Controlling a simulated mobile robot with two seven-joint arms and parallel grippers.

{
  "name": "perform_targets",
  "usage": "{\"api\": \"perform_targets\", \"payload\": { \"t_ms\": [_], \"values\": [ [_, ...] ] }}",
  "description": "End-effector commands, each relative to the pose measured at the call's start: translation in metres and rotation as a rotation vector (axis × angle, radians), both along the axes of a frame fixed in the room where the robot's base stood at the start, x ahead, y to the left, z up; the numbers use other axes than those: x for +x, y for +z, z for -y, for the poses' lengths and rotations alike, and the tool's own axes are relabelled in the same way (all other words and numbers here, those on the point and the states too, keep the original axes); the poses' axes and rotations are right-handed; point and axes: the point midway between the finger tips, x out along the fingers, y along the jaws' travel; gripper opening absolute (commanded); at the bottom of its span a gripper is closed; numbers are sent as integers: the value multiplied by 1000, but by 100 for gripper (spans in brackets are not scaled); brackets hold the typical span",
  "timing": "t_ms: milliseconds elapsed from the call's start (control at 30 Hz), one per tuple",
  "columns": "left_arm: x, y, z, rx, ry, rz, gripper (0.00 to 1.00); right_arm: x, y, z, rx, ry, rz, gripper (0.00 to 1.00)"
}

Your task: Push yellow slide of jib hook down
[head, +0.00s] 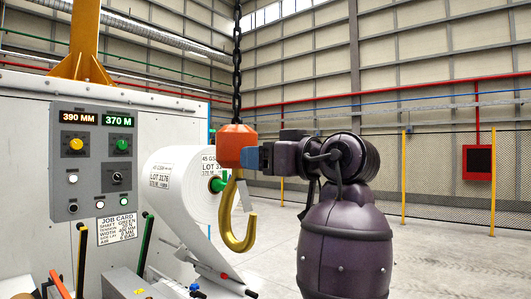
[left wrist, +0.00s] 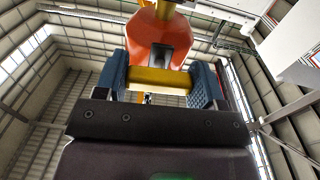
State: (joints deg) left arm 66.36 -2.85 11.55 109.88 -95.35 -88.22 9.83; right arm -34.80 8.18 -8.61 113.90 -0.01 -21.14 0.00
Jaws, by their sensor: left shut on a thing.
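The jib hook hangs on a dark chain (head: 237,60). It has an orange block (head: 235,137) and a yellow-gold hook (head: 236,235) below, with its mouth open to the right. My left gripper (head: 252,157) reaches in from the right side of the block, its blue fingertips at the block's lower edge. In the left wrist view, the two blue fingers of my left gripper (left wrist: 161,82) are closed on a yellow bar (left wrist: 160,79), apparently the slide, just by the orange block (left wrist: 158,40). In the head view the fingers hide the slide. My right gripper is in neither view.
A machine with a control panel (head: 92,160) stands at the left. A large white roll (head: 185,180) is behind the hook, near its left side. A mesh fence (head: 440,170) with yellow posts runs along the back. Floor at the right is clear.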

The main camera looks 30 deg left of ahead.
Motion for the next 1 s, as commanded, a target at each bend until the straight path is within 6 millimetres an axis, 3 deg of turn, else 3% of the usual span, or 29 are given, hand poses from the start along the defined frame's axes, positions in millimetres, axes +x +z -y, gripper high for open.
{"api": "perform_targets", "payload": {
  "t_ms": [200, 233, 400, 767, 1000],
  "values": [
    [1, -3, -1, -11, 2, -4, 21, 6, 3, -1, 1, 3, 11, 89],
    [1, -4, -1, -10, 1, -5, 66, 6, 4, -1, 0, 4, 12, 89],
    [1, -3, -1, -9, 1, -3, 89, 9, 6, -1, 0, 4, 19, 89],
    [0, -2, 5, -7, -1, -3, 89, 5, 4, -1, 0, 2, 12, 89],
    [-4, -3, 41, -7, -4, -4, 89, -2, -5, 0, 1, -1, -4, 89]
  ]
}}
